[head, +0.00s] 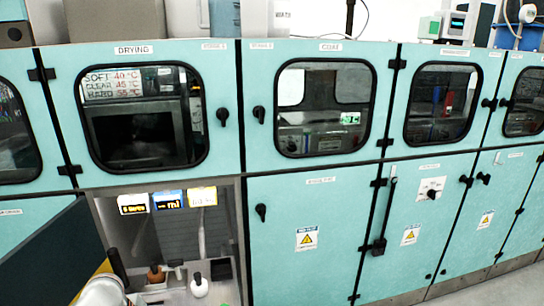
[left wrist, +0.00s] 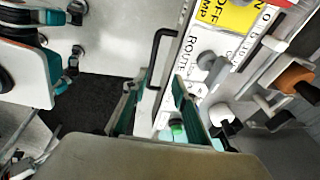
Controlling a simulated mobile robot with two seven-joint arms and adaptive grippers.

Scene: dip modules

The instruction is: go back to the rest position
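My left arm comes in at the bottom left of the head view, in front of the open lower compartment (head: 175,240). Its gripper is mostly cut off there. In the left wrist view my left gripper (left wrist: 156,88) has its two teal fingers apart. A black bar handle (left wrist: 155,55) shows just beyond and between the fingertips; I cannot tell whether they touch it. Nothing is clearly held. My right gripper is in neither view.
A dark open door (head: 45,255) stands at the lower left. The compartment holds small lit displays (head: 168,200), a brown-topped item (head: 156,274), a white flask-like item (head: 199,287) and a black box (head: 221,269). Teal cabinets (head: 310,215) line the wall; grey floor (head: 500,292) is clear at right.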

